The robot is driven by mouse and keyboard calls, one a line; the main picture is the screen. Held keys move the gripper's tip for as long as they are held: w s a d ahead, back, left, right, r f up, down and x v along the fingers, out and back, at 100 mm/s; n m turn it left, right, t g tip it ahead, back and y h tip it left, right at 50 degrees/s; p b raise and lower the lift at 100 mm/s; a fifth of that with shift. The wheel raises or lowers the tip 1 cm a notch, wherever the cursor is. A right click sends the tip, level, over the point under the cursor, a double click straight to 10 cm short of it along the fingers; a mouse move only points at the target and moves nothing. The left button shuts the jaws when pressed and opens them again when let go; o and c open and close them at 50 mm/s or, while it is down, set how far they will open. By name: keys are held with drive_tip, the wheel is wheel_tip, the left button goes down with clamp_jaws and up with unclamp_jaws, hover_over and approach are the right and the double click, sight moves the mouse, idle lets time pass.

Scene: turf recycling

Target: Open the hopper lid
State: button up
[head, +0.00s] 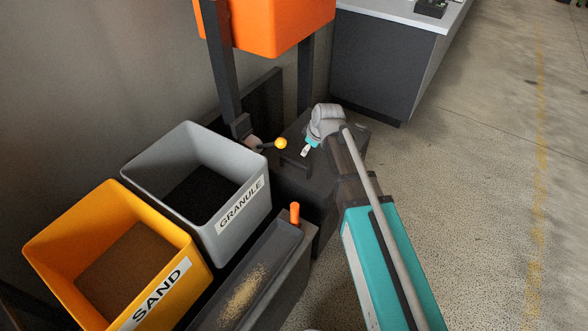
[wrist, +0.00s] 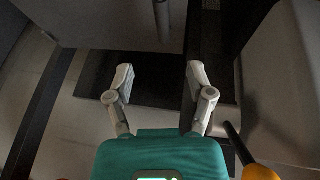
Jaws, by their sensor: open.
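The orange hopper (head: 265,25) hangs on dark posts at the top of the head view; its top is cut off, and I cannot make out a lid there. Below it stands a dark box (head: 340,128) with a flat top, partly hidden by my arm. My gripper (head: 305,151) is over this box, pointing down, mostly hidden by its own wrist. In the wrist view my gripper (wrist: 160,72) is open, with nothing between its fingers. A grey bar (wrist: 162,20) like a handle lies ahead of the fingertips, apart from them. I cannot tell whether it belongs to the lid.
A yellow-knobbed lever (head: 280,143) is close left of my gripper; its knob also shows in the wrist view (wrist: 260,172). A grey GRANULE bin (head: 256,208), a yellow SAND bin (head: 190,270) and a trough (head: 290,262) with an orange handle (head: 295,213) stand nearer. Right floor is clear.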

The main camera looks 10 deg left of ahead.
sight(295, 161)
drive_tip(key=shift+w+a+f+n, duration=0.1)
drive_tip(key=shift+a+f+n, duration=0.05)
drive_tip(key=shift+a, duration=0.3)
drive_tip(key=shift+w+a+f+n, duration=0.1)
drive_tip(key=shift+a+n, duration=0.05)
drive_tip(key=shift+a, duration=0.25)
drive_tip(key=shift+f, duration=0.1)
drive_tip(key=b+x, duration=1.2)
drive_tip(key=x, duration=0.1)
drive_tip(key=shift+w+a+f+b, duration=0.15)
drive_tip(key=shift+a+f+b, duration=0.05)
drive_tip(key=shift+b, duration=0.15)
idle(0.3)
clamp_jaws()
